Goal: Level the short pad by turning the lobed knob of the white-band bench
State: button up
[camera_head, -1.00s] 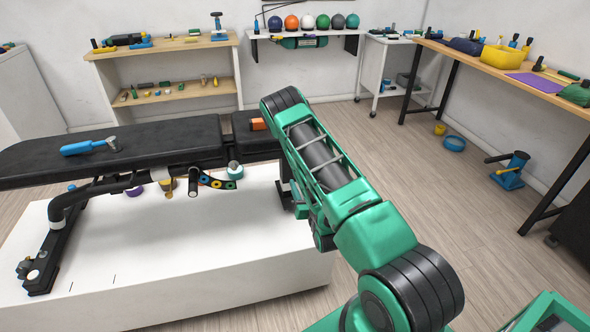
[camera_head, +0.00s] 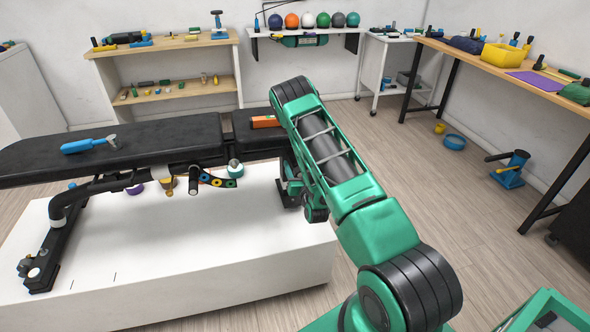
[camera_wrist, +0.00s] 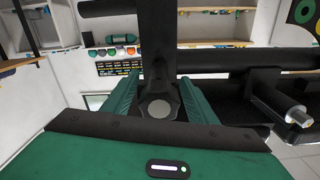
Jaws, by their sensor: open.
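The bench has a long black pad (camera_head: 120,146) and a short black pad (camera_head: 248,136) at its right end. An orange block, perhaps a level (camera_head: 265,121), lies on the short pad. In the wrist view, a dark lobed knob with a pale grey centre (camera_wrist: 158,107) sits in front of a black upright post. My gripper (camera_wrist: 158,98) is open, with one green finger on each side of the knob; I cannot tell whether they touch it. In the head view my arm hides most of the gripper and the knob.
The bench stands on a white platform (camera_head: 190,260). A blue-handled tool (camera_head: 88,145) lies on the long pad. In the wrist view a black bar with a metal end (camera_wrist: 290,112) is right of my gripper.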

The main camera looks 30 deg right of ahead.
jog(key=c, duration=1)
jog(key=shift+c, duration=0.2)
jog(key=n, duration=0.4)
jog(key=shift+a+n, duration=0.1)
jog(key=shift+n, duration=1.6)
jog(key=shift+f, duration=0.1)
